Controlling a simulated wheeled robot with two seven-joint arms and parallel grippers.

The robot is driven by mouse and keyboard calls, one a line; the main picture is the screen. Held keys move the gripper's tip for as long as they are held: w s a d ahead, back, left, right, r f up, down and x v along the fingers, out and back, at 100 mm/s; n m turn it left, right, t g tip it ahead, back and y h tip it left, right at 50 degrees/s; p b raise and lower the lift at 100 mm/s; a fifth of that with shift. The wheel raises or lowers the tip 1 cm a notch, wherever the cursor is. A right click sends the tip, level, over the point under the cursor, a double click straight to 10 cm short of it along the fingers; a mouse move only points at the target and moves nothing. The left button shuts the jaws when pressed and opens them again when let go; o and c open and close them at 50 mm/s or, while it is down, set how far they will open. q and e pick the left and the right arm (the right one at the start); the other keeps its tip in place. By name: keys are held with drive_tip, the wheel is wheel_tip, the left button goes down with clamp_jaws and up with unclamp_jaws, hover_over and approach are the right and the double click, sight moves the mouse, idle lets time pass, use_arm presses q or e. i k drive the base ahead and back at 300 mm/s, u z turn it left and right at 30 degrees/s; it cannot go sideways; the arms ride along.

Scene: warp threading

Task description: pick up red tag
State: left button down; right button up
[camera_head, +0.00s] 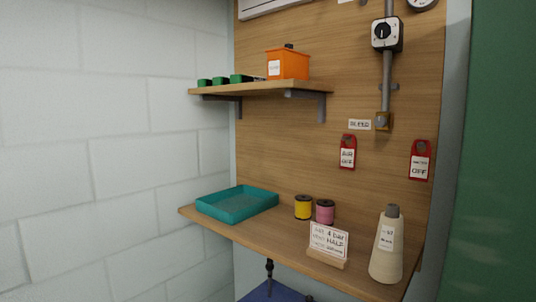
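Two red tags with white labels hang on the wooden wall board. One red tag (348,152) hangs right of the middle, below a small white label. The other red tag (420,160) hangs further right, near the board's right edge, and its label appears to read OFF. Both hang upright, apart from each other. Neither of my grippers is in view.
A wooden shelf (262,89) holds an orange box (288,64) and green containers. The lower shelf (270,232) holds a teal tray (238,203), yellow and pink spools, a sign (328,240) and a cream cone (387,250). A switch box (387,34) with conduit sits above the tags.

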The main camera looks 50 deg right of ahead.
sight(347, 152)
drive_tip(key=u, duration=0.3)
drive_tip(key=i, duration=1.95)
drive_tip(key=z, duration=2.25)
